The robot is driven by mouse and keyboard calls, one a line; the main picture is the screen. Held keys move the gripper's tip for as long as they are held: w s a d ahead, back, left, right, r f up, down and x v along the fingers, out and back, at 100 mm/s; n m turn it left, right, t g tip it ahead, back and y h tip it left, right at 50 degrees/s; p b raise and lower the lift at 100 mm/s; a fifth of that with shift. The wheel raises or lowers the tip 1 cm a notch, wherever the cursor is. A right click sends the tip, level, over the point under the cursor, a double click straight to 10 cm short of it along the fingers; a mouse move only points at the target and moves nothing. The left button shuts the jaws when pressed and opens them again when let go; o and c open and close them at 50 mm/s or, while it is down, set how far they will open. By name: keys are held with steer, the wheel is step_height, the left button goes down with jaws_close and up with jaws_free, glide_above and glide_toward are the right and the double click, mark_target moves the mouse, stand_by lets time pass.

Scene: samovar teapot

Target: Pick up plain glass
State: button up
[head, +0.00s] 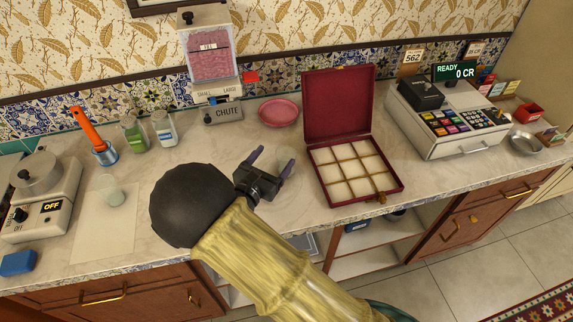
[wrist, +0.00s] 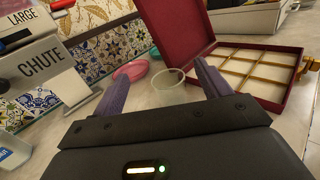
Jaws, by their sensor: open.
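A clear, plain-looking glass (head: 286,156) stands on the counter left of the open red box. My gripper (head: 272,160) is open, with its two purple fingers pointing toward this glass. In the wrist view the glass (wrist: 172,88) shows between the open fingers (wrist: 163,72), a little beyond or level with their tips; I cannot tell which. Nothing is held. The right finger covers part of the glass in the head view. Another pale clear glass (head: 111,192) stands on a white sheet (head: 100,226) at the left.
The open red compartment box (head: 338,104) stands close on the right. A pink dish (head: 279,112) and the chute dispenser (head: 222,114) are behind. Bottles (head: 164,128), an orange-handled tool (head: 88,128) and a scale-like device (head: 42,190) stand left. A cash register (head: 450,125) is farther right.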

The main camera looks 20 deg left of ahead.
mark_target(281, 168)
step_height(281, 168, down, 8)
steer(key=shift+r+p, duration=0.1)
steer(key=shift+p, duration=0.25)
steer(key=shift+w+d, duration=0.25)
steer(key=shift+w, duration=1)
steer(key=shift+w+d+p, duration=0.25)
steer(key=shift+w+p, duration=0.15)
steer(key=shift+w, duration=0.85)
steer(key=shift+w+d+p, duration=0.25)
steer(key=shift+w+p, duration=0.1)
steer(key=shift+w, duration=0.9)
steer(key=c, duration=1.1)
